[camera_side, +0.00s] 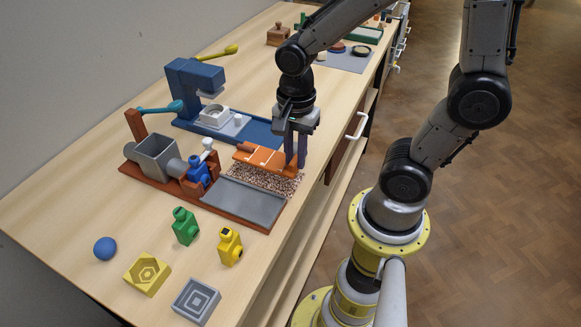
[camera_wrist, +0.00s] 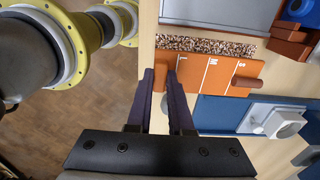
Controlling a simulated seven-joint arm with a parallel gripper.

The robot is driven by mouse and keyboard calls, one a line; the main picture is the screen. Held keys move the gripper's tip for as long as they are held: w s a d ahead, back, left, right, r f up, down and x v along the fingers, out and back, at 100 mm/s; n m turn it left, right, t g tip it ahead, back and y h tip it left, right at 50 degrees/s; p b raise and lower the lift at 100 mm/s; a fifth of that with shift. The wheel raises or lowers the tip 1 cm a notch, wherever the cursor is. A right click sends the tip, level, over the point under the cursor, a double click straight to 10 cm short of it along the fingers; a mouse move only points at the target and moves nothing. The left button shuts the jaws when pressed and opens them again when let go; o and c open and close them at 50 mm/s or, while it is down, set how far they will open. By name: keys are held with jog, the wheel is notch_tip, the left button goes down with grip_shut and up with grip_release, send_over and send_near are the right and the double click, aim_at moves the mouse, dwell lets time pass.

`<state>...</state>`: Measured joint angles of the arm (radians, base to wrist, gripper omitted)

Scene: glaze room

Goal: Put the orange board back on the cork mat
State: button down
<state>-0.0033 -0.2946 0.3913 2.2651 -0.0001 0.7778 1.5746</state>
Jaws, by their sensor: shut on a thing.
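The orange board (camera_side: 262,157) is flat, with white lines and letters on its top and a knob at each end. It also shows in the wrist view (camera_wrist: 222,75). My gripper (camera_side: 295,164) is shut on the board's near-end knob; its two dark fingers stand on either side of that knob in the wrist view (camera_wrist: 161,76). The speckled cork mat (camera_side: 264,179) shows as a strip along one long side of the board, also in the wrist view (camera_wrist: 205,45). The board covers the rest of it. I cannot tell whether board and mat touch.
A grey tray (camera_side: 245,202) on a red-brown base lies beside the mat. A blue press (camera_side: 192,86) with a blue base stands on the other side. The bench edge is close on the right.

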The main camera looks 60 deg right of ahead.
jog(key=shift+w+f, duration=0.35)
jog(key=shift+f, duration=0.15)
jog(key=shift+w+f, duration=0.15)
jog(key=shift+f, duration=1.5)
jog(key=shift+f, duration=0.15)
jog(key=c, duration=0.8)
grip_release()
